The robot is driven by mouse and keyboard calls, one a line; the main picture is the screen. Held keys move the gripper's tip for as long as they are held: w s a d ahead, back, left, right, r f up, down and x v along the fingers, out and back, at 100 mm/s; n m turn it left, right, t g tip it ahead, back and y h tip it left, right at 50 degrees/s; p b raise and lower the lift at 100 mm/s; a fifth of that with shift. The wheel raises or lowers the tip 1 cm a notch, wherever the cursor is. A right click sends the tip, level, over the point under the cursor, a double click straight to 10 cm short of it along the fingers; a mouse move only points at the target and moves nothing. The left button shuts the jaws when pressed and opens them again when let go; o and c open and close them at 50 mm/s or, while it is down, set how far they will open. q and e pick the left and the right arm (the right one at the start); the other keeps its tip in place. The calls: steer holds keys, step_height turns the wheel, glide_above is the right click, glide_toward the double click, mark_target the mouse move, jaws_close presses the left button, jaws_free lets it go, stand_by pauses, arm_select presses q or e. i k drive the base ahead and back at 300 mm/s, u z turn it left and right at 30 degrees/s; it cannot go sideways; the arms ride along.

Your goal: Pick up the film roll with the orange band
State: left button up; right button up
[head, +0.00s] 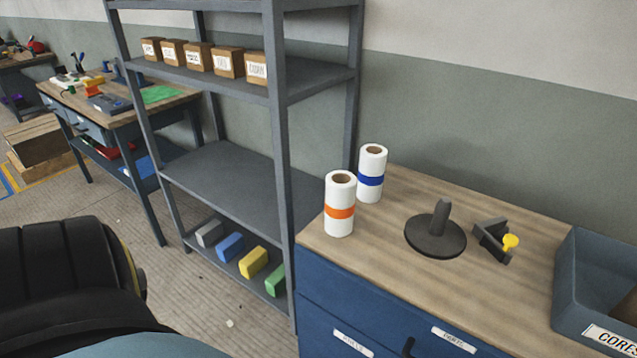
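The film roll with the orange band (340,195) is a white upright cylinder with a brown core. It stands near the left front edge of the wooden worktop (400,265). A similar white film roll with a blue band (371,164) stands just behind it, slightly to the right. Neither gripper shows in the head view. A dark part of my own body fills the lower left.
A dark round base with a post (435,234) stands right of the rolls. Beside it lies a dark bracket with a yellow knob (494,241). A grey-blue bin (585,262) sits at the right. Grey shelving (281,180) rises close to the worktop's left end.

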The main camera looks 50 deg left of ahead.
mark_target(340, 195)
steer(key=u, duration=1.35)
steer(key=i, duration=0.5)
steer(key=z, duration=0.45)
steer(key=k, duration=1.05)
steer(key=u, duration=0.75)
steer(key=i, duration=0.95)
steer(key=u, duration=0.35)
